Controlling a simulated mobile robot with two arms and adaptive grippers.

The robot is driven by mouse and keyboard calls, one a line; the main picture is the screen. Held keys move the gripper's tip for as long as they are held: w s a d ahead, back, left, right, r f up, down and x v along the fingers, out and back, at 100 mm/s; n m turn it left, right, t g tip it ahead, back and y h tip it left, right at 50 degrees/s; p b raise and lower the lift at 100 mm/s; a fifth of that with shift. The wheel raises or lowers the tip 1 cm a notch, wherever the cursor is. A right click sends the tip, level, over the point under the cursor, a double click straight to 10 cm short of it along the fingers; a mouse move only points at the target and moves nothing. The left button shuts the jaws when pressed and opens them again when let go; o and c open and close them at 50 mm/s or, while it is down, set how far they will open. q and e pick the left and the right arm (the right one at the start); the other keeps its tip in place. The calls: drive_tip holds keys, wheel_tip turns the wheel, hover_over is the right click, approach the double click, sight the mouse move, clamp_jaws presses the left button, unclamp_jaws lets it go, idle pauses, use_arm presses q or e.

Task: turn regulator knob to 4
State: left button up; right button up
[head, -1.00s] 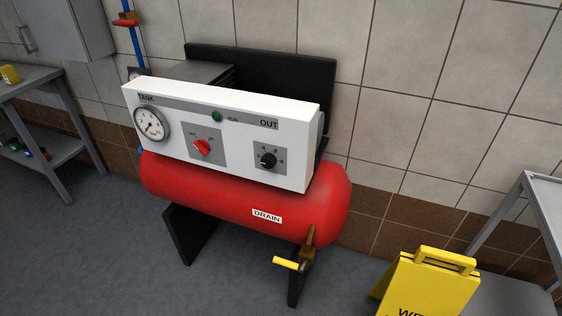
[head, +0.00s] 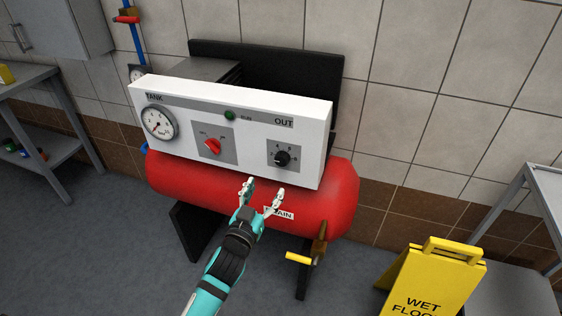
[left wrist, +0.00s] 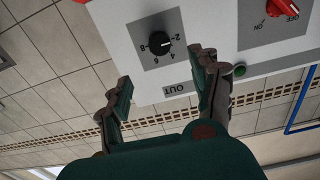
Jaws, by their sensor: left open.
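The black regulator knob (head: 282,158) sits on a grey plate under OUT, on the right of the white panel (head: 245,103). In the left wrist view the knob (left wrist: 159,47) appears upside down with numbers around it. Its pale mark seems to point toward the 2, though it is small. My left gripper (head: 263,190) is open and empty, below and left of the knob in the head view, in front of the red tank. In the left wrist view its fingers (left wrist: 160,75) are apart, with the knob beyond them, not touched. My right gripper is not in view.
The red switch (head: 212,147) and tank gauge (head: 158,122) are left of the knob. The red tank (head: 330,192) lies beneath, with a yellow-handled drain valve (head: 300,258). A yellow wet-floor sign (head: 430,283) stands at the lower right. Shelves stand at both sides.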

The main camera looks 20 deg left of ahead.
sight(281, 161)
use_arm(q)
drive_tip(key=w, duration=1.2)
drive_tip(key=shift+d, duration=0.15)
drive_tip(key=c, duration=1.2)
